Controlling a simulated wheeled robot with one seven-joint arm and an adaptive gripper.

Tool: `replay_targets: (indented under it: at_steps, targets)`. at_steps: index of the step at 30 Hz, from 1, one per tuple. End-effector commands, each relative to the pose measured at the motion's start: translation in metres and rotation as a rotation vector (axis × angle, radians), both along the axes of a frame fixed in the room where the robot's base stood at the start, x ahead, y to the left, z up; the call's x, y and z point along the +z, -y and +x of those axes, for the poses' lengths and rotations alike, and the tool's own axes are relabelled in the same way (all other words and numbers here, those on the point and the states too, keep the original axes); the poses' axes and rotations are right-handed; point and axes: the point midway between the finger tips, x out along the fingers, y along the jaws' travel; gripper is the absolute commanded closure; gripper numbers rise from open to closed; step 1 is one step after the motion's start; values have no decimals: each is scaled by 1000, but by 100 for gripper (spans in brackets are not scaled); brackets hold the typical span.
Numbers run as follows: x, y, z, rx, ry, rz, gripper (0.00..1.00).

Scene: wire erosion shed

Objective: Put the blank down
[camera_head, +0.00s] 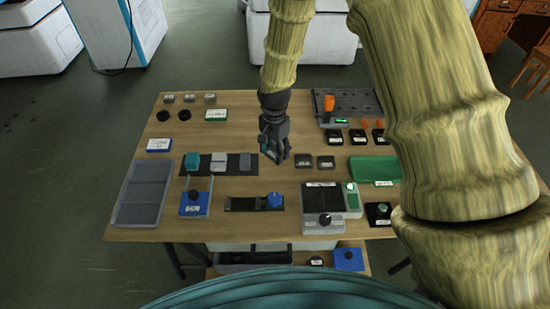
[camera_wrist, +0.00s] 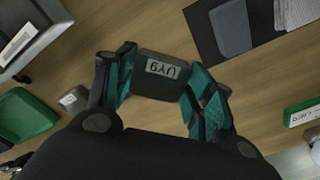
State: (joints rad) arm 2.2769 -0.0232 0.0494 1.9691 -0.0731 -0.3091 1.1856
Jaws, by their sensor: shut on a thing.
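The blank (camera_wrist: 158,76) is a dark grey block with a pale lettered label on its upper face. In the wrist view my gripper (camera_wrist: 160,88) is shut on it, with a teal-padded finger at each side. In the head view my gripper (camera_head: 274,153) is over the middle of the table, just right of a dark strip (camera_head: 231,171) bearing blocks. The blank is mostly hidden by the fingers there. I cannot tell whether it touches the tabletop.
Two small dark tiles (camera_head: 304,160) lie just right of my gripper. The strip carries teal, pale and grey blocks. A grey tray (camera_head: 121,193) is at the left, a green tray (camera_head: 366,169) at the right. Devices with knobs line the front. Bare wood (camera_head: 253,112) lies behind my gripper.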

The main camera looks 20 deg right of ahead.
Motion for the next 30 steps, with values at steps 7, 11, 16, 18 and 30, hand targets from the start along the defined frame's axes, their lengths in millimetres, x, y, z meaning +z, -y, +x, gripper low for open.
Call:
replay_targets:
  at_steps: [7,11,16,18,30]
  targets:
    - [-9,0,1,0,1,0,87]
    - [-17,0,1,1,0,0,87]
    - [-36,0,0,1,-1,0,87]
    - [-42,0,0,1,0,0,87]
    - [-49,0,1,1,2,0,87]
